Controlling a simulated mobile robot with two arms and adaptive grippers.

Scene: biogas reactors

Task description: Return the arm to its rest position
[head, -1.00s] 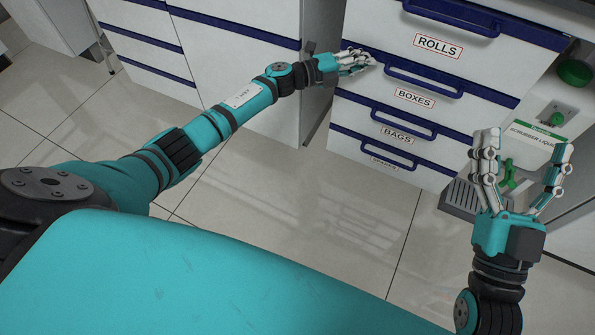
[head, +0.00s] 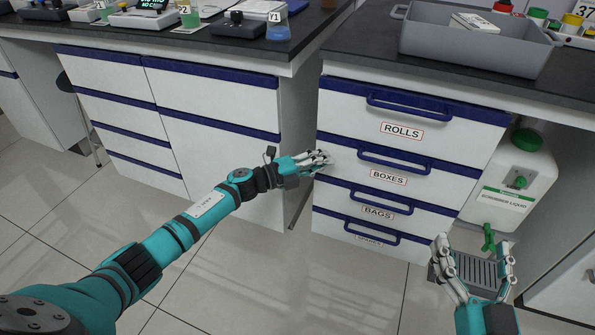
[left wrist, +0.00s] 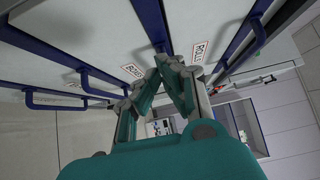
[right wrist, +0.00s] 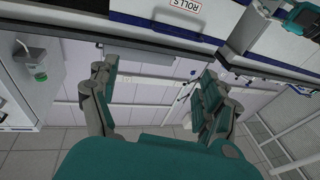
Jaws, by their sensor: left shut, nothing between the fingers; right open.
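My left arm reaches in from the left of the head view. Its gripper (head: 318,161) is shut and empty, close in front of the drawer unit by the BOXES drawer (head: 372,176); I cannot tell whether it touches. In the left wrist view the fingertips of this gripper (left wrist: 170,62) come together near the drawer fronts, with nothing between them. My right gripper (head: 474,262) is open and empty at the lower right of the head view, fingers pointing up. In the right wrist view its fingers (right wrist: 160,85) stand wide apart.
The ROLLS drawer (head: 400,118) and BAGS drawer (head: 365,205) are shut. A grey tray (head: 470,45) stands on the dark bench. A scrubber liquid canister (head: 512,185) stands right of the drawers, near my right gripper. The tiled floor (head: 270,285) before the drawers is clear.

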